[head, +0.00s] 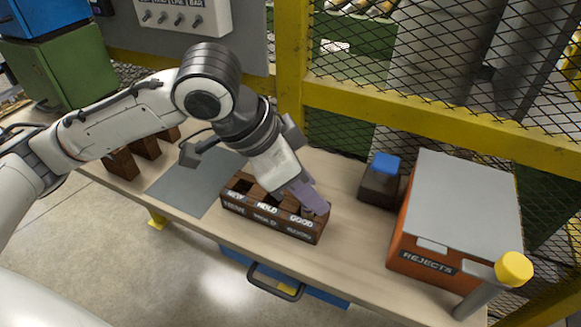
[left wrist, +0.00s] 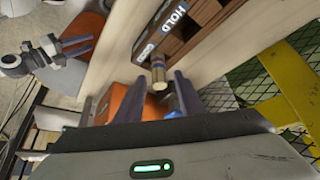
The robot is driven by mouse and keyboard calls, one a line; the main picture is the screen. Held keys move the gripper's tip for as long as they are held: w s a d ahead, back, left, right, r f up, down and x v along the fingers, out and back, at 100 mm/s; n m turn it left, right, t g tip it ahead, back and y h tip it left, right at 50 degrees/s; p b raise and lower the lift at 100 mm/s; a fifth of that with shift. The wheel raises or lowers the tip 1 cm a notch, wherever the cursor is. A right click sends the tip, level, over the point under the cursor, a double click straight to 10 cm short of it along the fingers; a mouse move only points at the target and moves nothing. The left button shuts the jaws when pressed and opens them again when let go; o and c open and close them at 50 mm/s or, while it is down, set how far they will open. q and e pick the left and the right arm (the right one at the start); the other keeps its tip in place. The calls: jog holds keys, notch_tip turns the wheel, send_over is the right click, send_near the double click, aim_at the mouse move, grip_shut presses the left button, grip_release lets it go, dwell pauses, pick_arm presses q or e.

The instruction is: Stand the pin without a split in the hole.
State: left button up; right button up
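A brown wooden tray (head: 270,222) with compartments labelled NEW, HOLD and GOOD stands near the table's front edge. My left gripper (head: 312,200) is low over its GOOD end, covering part of it. In the left wrist view its fingers (left wrist: 147,100) are apart. A small light wooden pin (left wrist: 158,75) with a darker band shows in the gap between them, beside the tray's labelled end. I see no finger touching it. Whether it has a split cannot be told. No hole is clearly visible. My right gripper (left wrist: 75,46) shows small in the left wrist view, fingers apart and empty.
A grey mat (head: 190,182) lies left of the tray, with dark wooden blocks (head: 122,165) beyond it. Right of the tray stand a dark block with a blue top (head: 380,182) and an orange REJECTS bin (head: 415,262). A yellow-framed mesh fence (head: 430,125) runs behind.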

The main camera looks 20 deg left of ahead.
pick_arm(q)
jog(key=p+v, duration=0.1)
jog(key=v, duration=1.1)
